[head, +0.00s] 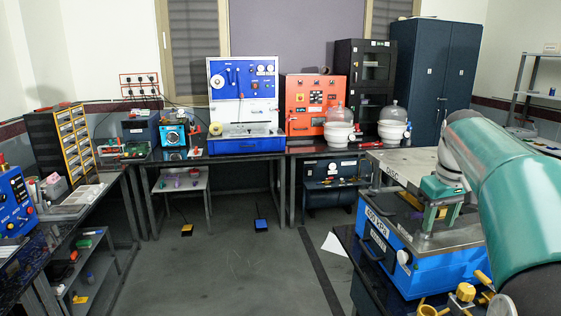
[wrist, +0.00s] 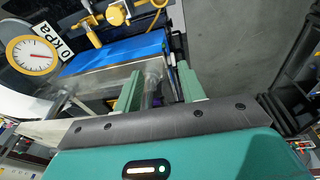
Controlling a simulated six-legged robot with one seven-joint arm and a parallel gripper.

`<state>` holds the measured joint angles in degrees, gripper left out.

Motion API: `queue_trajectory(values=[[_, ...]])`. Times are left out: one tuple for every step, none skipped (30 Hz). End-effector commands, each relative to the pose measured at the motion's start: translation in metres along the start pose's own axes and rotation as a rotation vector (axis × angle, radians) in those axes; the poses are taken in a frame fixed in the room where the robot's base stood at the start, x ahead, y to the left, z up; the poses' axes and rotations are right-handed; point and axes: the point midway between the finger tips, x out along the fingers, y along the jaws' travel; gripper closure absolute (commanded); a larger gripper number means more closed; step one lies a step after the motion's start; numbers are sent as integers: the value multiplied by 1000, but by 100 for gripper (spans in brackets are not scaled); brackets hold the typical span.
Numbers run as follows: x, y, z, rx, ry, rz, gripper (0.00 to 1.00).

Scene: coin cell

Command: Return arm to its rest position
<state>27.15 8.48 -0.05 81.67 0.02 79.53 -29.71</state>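My teal arm enters from the right in the head view, with my gripper (head: 438,219) pointing down at the blue press (head: 412,262), among its steel plates. In the wrist view the two green fingers of my gripper (wrist: 160,86) are spread apart. A grey metal cylinder (wrist: 153,77) shows between them, with a gap on at least the right side; I see no grip on it. The press's blue body (wrist: 125,52) and a round gauge (wrist: 33,55) lie beyond the fingers. How close the fingers are to the plate is hard to tell.
The press's upper steel plate (head: 405,160), marked "DISC", is close beside my gripper. Yellow knobs (head: 466,292) stick out at the press's front right. A blue panel machine (head: 243,105) and an orange cabinet (head: 314,103) stand on the back bench. The grey floor (head: 235,265) in the middle is clear.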

Motion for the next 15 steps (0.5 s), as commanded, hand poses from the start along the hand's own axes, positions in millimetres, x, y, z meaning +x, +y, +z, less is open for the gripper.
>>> queue_trajectory(values=[[-6, -21, 6, -4, 19, 4, 60], [-7, -31, 10, -2, 28, 6, 60], [-9, -45, 16, 1, 42, 8, 60], [-10, -55, 20, 2, 52, 9, 60], [-11, -65, 25, 4, 62, 10, 60], [-12, -78, 32, 6, 76, 11, 60], [-12, -88, 37, 8, 86, 11, 60], [-12, -97, 42, 10, 97, 11, 60], [-12, -110, 50, 12, 110, 10, 60], [-12, -118, 56, 15, 122, 10, 60], [-11, -128, 63, 16, 132, 9, 60], [-9, -139, 71, 19, 146, 7, 60], [-8, -148, 78, 20, 156, 5, 60], [-6, -156, 85, 23, 167, 3, 60], [-3, -166, 95, 26, 181, 0, 60]])
